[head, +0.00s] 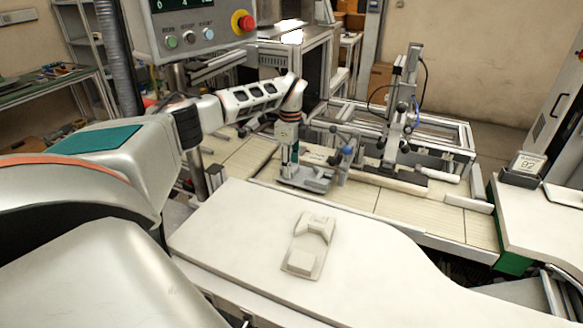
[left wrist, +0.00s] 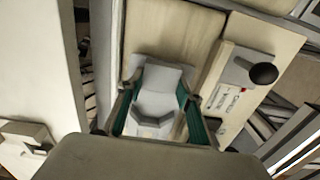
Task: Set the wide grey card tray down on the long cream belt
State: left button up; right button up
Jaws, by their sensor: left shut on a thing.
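The wide grey card tray (head: 318,184) is at the end of my left arm, over the left part of the long cream belt (head: 388,203). My left gripper (head: 291,168) points down and is shut on the tray. In the left wrist view the grey tray (left wrist: 160,78) lies between the green-padded fingers of the left gripper (left wrist: 157,108), with the cream belt (left wrist: 178,28) behind it. I cannot tell whether the tray touches the belt or hangs just above it. My right gripper is not in view.
A pale moulded holder (head: 309,245) lies on the white table (head: 220,225) in front. A metal frame with an upright post (head: 400,115) stands beside the belt. A control box with a red button (head: 243,22) hangs above my arm. The belt's right stretch is clear.

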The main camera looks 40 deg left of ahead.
pick_arm(q)
jog(key=shift+f, duration=0.65)
jog(key=shift+d, duration=0.1)
jog(key=o, duration=1.2)
jog(key=shift+f, duration=0.1)
notch_tip(320, 180, up, 12)
jog(key=shift+r+b, duration=0.2)
jog(key=shift+b, duration=0.15)
